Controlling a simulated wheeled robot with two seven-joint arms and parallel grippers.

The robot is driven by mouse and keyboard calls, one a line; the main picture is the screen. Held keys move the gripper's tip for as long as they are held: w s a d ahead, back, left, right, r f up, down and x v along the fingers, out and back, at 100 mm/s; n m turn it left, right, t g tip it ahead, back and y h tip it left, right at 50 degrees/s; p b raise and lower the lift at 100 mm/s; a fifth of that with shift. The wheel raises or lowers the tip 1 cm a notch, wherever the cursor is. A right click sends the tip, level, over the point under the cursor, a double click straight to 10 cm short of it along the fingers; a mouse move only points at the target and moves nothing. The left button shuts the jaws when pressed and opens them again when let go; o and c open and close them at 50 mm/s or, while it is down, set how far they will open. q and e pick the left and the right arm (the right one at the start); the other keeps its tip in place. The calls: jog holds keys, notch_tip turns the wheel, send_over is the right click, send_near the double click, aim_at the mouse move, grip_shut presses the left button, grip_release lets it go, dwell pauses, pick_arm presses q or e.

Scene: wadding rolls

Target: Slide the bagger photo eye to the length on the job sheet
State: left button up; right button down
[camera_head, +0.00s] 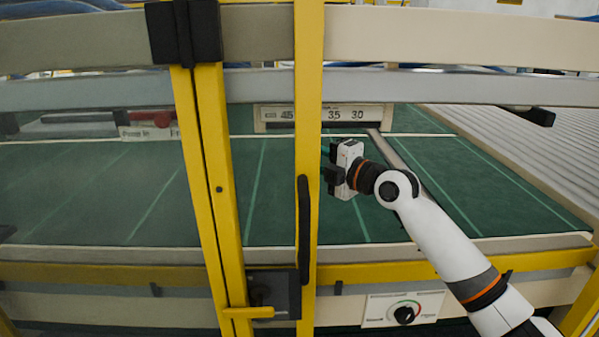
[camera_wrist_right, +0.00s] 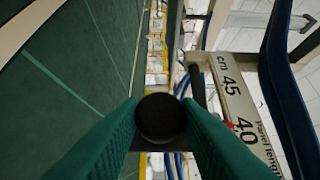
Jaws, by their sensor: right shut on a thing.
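My right gripper (camera_head: 334,172) reaches through the yellow-framed guard opening, over the green belt. In the right wrist view its two green fingers (camera_wrist_right: 160,130) are shut on a black round knob (camera_wrist_right: 160,117), which I take to be part of the photo eye. The rest of the photo eye is hidden. The length scale (camera_head: 320,115) shows 45, 35 and 30 in the head view; a yellow post hides the part between 45 and 35. In the right wrist view the scale (camera_wrist_right: 240,112) shows cm, 45 and 40, with a small red mark close to 40. I see no readable job sheet.
A yellow post with a black handle (camera_head: 304,230) stands just left of my right gripper. Cream and grey rails (camera_head: 450,85) cross above my arm. A yellow rail (camera_head: 380,272) and a dial panel (camera_head: 404,310) lie below. The green belt (camera_head: 480,180) is bare.

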pick_arm(q)
jog(key=shift+f, duration=0.35)
pick_arm(e)
jog(key=shift+d, duration=0.3)
jog(key=c, duration=1.1)
grip_release()
jog(key=shift+s, duration=0.1)
pick_arm(q)
notch_tip(320, 180, down, 4)
jog(key=b, duration=0.4)
jog(key=shift+f, duration=0.15)
pick_arm(e)
jog(key=v, duration=1.2)
